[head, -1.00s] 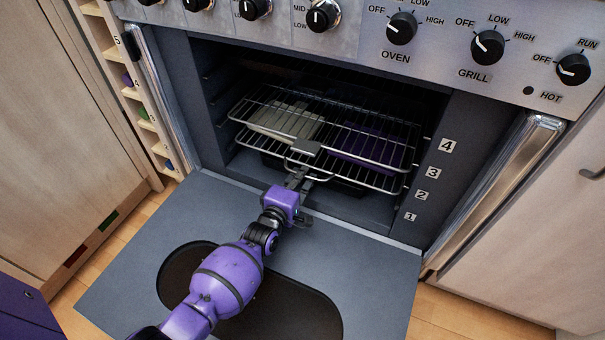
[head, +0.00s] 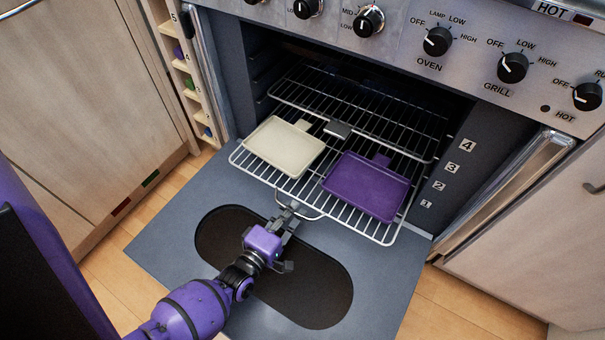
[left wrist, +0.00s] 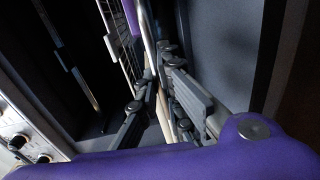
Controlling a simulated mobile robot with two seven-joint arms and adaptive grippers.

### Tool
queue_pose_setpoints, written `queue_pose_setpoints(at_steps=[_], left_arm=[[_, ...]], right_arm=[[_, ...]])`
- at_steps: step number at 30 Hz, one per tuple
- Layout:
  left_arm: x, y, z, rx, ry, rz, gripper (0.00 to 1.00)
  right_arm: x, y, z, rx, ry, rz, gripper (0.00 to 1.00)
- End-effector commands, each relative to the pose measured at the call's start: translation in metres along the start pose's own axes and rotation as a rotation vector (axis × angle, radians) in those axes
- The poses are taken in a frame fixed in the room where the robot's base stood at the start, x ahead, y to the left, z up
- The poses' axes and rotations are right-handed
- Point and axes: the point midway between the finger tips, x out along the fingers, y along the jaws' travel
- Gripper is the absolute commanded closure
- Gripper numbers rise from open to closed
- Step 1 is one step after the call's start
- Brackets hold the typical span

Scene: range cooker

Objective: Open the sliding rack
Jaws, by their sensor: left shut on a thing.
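The sliding rack (head: 310,200) is a wire shelf pulled out of the oven over the lowered door. A cream tray (head: 285,147) lies on its left part and a purple tray (head: 367,186) on its right part. My left gripper (head: 290,210) is shut on the rack's front wire handle (head: 298,213). In the left wrist view the gripper's fingers (left wrist: 165,90) close around a pale bar, and the wire shelf shows behind them. My right gripper is in neither view.
A fixed upper wire rack (head: 365,105) stays inside the oven. The open oven door (head: 170,235) lies flat below, with a dark oval window. Knobs line the panel above. Cabinets stand on both sides, and wooden floor shows around the door.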

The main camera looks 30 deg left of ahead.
Motion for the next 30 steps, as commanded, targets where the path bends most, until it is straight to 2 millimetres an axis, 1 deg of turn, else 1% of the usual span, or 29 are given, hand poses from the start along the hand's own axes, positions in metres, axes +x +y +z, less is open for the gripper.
queue_pose_setpoints(at_steps=[1, 3, 6, 9, 15, 25, 26, 27, 30], left_arm=[[-0.010, 0.001, 0.001, 0.006, -0.002, 0.002, 1.00], [-0.021, 0.000, 0.001, 0.005, -0.003, 0.001, 1.00], [-0.034, -0.002, 0.001, 0.005, -0.002, 0.003, 1.00], [-0.042, -0.002, 0.001, 0.005, -0.002, 0.004, 1.00], [-0.050, -0.004, 0.001, 0.005, -0.003, 0.004, 1.00], [-0.051, -0.004, 0.001, 0.005, -0.003, 0.004, 1.00], [-0.051, -0.004, 0.001, 0.005, -0.003, 0.004, 0.92], [-0.051, -0.004, 0.001, 0.005, -0.003, 0.004, 0.87], [-0.051, -0.004, 0.001, 0.004, -0.002, 0.003, 0.74]], right_arm=[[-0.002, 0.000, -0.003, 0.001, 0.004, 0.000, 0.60], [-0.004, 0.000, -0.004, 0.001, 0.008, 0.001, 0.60], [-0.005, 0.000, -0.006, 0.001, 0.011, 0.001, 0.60], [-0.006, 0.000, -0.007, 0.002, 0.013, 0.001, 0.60], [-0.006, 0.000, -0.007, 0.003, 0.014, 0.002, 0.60], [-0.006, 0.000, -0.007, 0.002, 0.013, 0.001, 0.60], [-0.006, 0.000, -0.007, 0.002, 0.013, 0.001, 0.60], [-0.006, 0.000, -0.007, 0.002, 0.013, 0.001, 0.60], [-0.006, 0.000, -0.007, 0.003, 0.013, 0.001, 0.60]])
